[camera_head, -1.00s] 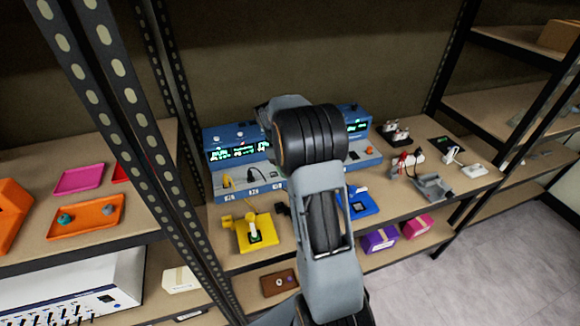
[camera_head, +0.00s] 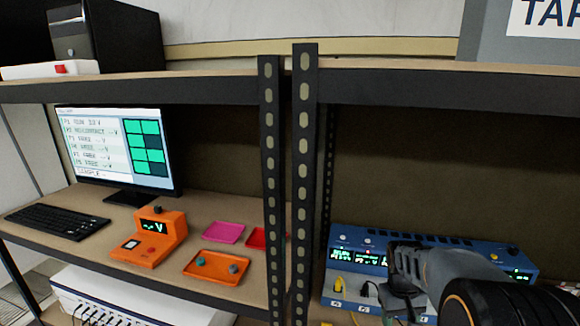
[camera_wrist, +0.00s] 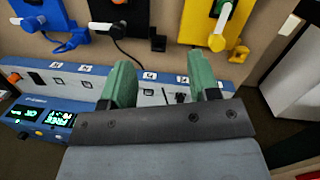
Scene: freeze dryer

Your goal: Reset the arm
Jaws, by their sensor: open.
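My gripper (camera_wrist: 160,78) is open and empty in the wrist view, its two green fingers apart. It hangs over the front ledge of a blue instrument (camera_wrist: 62,122), with nothing between the fingers. In the head view my arm reaches in from the lower right corner. It hides part of the same blue instrument (camera_head: 345,262), which has lit green displays and stands on the right shelf. The fingertips cannot be made out clearly in the head view.
A yellow fixture (camera_wrist: 207,22) and a blue one (camera_wrist: 42,14) lie beyond the ledge. An orange meter (camera_head: 158,238), an orange tray (camera_head: 215,277), a pink tray (camera_head: 223,232) and a monitor (camera_head: 118,150) occupy the left shelf. Dark perforated posts (camera_head: 303,180) divide the shelves.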

